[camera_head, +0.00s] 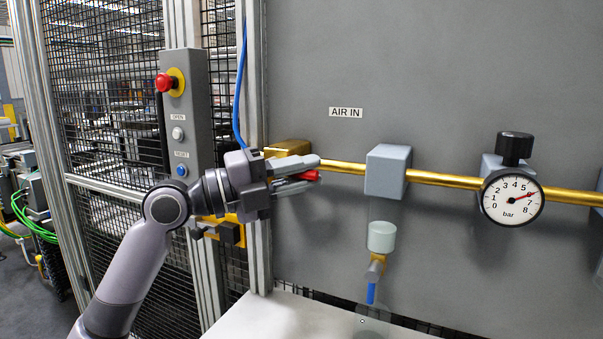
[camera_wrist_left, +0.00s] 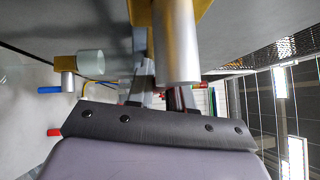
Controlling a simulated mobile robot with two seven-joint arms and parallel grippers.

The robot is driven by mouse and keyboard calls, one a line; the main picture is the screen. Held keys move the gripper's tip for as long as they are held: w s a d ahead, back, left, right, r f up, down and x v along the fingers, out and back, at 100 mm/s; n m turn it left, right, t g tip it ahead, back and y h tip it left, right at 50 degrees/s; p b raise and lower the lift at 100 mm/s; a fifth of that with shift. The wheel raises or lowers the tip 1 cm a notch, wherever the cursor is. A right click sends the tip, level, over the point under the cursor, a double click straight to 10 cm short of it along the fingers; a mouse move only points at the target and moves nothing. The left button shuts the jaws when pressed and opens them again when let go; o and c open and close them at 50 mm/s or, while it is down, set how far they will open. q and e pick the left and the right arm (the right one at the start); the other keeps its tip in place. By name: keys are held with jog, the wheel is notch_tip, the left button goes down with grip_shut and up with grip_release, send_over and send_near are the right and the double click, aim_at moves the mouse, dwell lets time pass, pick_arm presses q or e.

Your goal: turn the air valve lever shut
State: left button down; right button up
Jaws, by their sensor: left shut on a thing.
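The brass air valve (camera_head: 289,147) sits on the grey panel at the left end of the brass pipe, left of the AIR IN label. Its red lever (camera_head: 307,175) shows between the fingers of my left gripper (camera_head: 315,172), which is shut on it just below the pipe. The fingers point right and cover most of the lever, so its exact angle is hard to tell. In the left wrist view, a silver cylinder (camera_wrist_left: 176,45) in front of brass hides much of the fingers. My right gripper is not in view.
A pale bowl (camera_head: 382,237) hangs below. A button box (camera_head: 184,115) stands left of the gripper.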

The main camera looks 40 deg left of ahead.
pick_arm(q)
jog(key=shift+f+m+g+y+b, duration=0.3)
jog(key=shift+f+m+g+b, duration=0.35)
jog(key=shift+b, duration=0.55)
pick_arm(e)
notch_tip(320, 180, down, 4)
jog(key=b, duration=0.2)
pick_arm(q)
jog(key=s+a+f+m+g+y+p, duration=0.2)
jog(key=a+f+m+g+y+p, duration=0.3)
jog(key=a+m+g+y, duration=0.1)
jog(key=shift+m+g+y, duration=0.55)
jog(key=shift+m+y, duration=0.6)
jog(key=shift+y, duration=0.65)
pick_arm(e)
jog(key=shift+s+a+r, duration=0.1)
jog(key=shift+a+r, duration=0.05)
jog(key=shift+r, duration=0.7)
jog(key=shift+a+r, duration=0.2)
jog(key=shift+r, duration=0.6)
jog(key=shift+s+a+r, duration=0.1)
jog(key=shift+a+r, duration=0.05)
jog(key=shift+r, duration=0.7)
pick_arm(q)
jog(key=shift+a+f+p, duration=0.15)
jog(key=shift+p, duration=0.15)
jog(key=c, duration=1.1)
grip_release()
